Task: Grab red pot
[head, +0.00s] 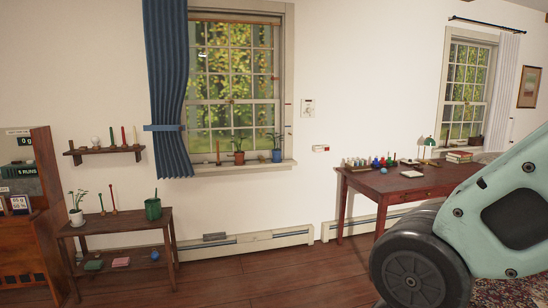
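A small red-orange pot (239,157) with a green plant in it stands on the window sill (215,168), under the middle of the left window. A blue pot (277,156) with a plant stands to its right on the same sill. Part of my arm fills the right edge of the head view. My gripper is not in the picture, and the arm part in view is well to the right of the red-orange pot.
A low wooden shelf (115,222) with a white pot (76,217) and a green container (153,209) stands left. A red-brown desk (400,188) with bottles and a lamp stands right. A baseboard heater (255,240) runs below the window. Floor before it is clear.

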